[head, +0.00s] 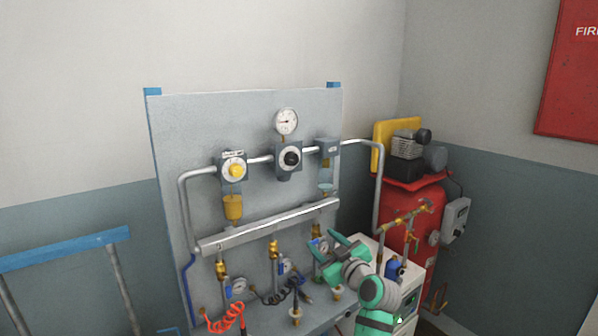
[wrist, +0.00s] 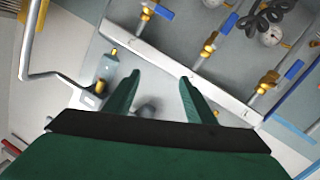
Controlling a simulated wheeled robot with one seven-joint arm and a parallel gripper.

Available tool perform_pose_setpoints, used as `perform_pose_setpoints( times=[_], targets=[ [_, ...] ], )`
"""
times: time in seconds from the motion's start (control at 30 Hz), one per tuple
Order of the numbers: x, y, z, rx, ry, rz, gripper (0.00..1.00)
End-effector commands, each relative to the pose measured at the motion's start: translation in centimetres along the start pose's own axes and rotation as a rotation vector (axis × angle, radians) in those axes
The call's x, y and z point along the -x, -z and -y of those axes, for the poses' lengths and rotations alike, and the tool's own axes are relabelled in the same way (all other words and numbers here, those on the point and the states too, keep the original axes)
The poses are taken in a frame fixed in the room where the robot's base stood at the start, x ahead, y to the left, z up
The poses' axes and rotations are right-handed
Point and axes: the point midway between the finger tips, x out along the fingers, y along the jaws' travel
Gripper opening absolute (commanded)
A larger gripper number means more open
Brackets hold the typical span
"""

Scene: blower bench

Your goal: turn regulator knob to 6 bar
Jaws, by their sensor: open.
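The regulator (head: 290,143) sits in the upper middle of the grey panel, with a round black knob (head: 291,158) on its front. A white dial gauge (head: 287,122) stands on top of it; its needle points roughly left, but the numbers are too small to read. My gripper (head: 323,244) is open and empty, low and to the right of the knob, in front of the panel's lower right part. In the wrist view its two green fingers (wrist: 160,78) are spread apart. A dark grey shape (wrist: 148,106) shows between them; I cannot tell whether it is the knob.
A yellow knob (head: 235,170) sits on the unit left of the regulator. A clear-bowled unit (head: 327,165) is on its right; its bowl (wrist: 107,68) shows beside the left finger. The manifold bar (head: 270,226) crosses below, with several valves and hoses. A red tank (head: 398,215) stands right.

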Motion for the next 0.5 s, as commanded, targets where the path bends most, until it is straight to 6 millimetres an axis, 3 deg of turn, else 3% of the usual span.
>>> perform_pose_setpoints(
  times=[0.03, 0.2, 0.33, 0.5],
  targets=[
    [-0.2, 3.0, -1.5, 0.029, 0.016, -0.027, 0.5],
    [-0.1, 11.2, -4.6, 0.123, 0.08, -0.097, 0.5],
    [0.5, 16.1, -6.1, 0.187, 0.118, -0.14, 0.5],
    [1.1, 19.7, -6.9, 0.235, 0.149, -0.171, 0.5]
  ],
)
